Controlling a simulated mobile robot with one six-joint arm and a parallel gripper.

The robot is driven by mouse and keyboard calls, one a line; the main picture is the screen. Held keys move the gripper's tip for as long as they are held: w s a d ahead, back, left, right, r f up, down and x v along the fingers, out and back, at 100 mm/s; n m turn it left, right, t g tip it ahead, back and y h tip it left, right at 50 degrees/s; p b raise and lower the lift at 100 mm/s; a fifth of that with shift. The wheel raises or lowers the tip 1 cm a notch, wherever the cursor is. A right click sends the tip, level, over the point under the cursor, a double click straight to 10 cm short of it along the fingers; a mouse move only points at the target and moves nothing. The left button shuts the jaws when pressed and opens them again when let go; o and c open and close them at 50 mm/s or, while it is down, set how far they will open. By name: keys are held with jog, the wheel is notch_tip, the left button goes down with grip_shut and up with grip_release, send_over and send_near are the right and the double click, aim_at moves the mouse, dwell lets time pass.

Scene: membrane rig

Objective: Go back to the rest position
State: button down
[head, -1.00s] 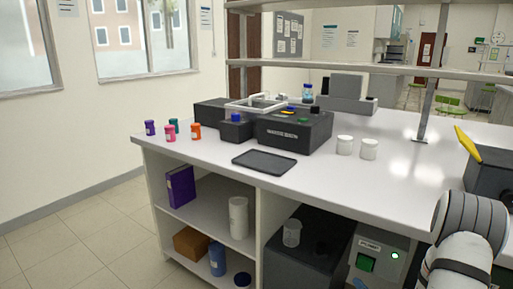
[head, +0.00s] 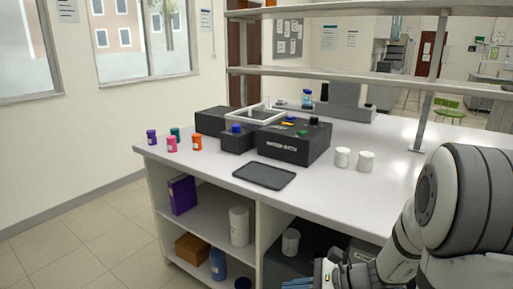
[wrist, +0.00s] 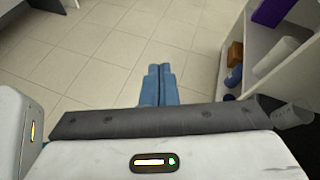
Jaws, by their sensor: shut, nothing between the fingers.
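My gripper (wrist: 158,86) shows in the wrist view with its two blue fingers together and nothing between them. It points down over the tiled floor, in front of the bench's open shelves. In the head view my arm fills the lower right, and only part of the gripper shows at the bottom edge, below the bench top. The membrane rig (head: 293,140), a dark box with coloured knobs and a clear-walled frame, stands on the white bench (head: 330,190), well away from my gripper.
A dark tray (head: 264,176) lies near the bench's front edge. Two white jars (head: 342,157) stand to its right. Several small coloured bottles (head: 172,144) stand at the left end. Shelves below hold a purple binder (head: 182,194) and a white cylinder (head: 239,226). The floor (head: 110,235) at left is clear.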

jog(key=s+r+n+g+h+p, duration=0.5)
jog(key=s+r+n, duration=0.3)
jog(key=s+n, duration=0.3)
jog(key=s+d+r+n+t+h+p, duration=0.1)
jog(key=d+r+n+t+h+p, duration=0.2)
jog(key=d+r+n+h, duration=0.3)
jog(key=r+n+h, duration=0.1)
jog(key=n, duration=0.1)
jog(key=shift+d+r+n+t, duration=0.15)
jog(key=shift+r+n+t, duration=0.15)
jog(key=shift+r+t, duration=0.1)
